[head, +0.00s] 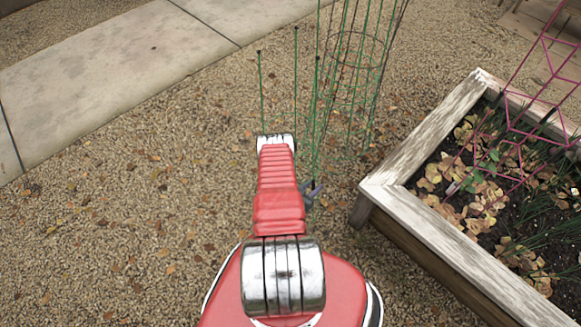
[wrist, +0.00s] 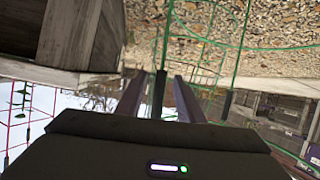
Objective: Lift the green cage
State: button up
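The green wire cage (head: 347,75) stands upright on the gravel at the top centre of the head view, its top cut off by the frame edge. It has round hoops and thin stakes with dark tips. My gripper (head: 311,190) is low beside the near stakes, partly hidden by my red arm. In the wrist view, which looks upside down, my two fingers (wrist: 160,92) are apart. A dark-tipped green stake (wrist: 167,40) shows in the gap between them. I cannot tell whether it lies between the fingers or beyond them. More cage wire (wrist: 238,60) shows at right.
A weathered wooden raised bed (head: 420,215) with soil, leaves and plants stands close to the right of my gripper. A magenta wire cage (head: 520,125) stands in it. Gravel (head: 120,210) lies open to the left, with a concrete path (head: 110,75) beyond.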

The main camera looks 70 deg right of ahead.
jog(key=shift+c, duration=0.2)
grip_shut()
dwell(0.3)
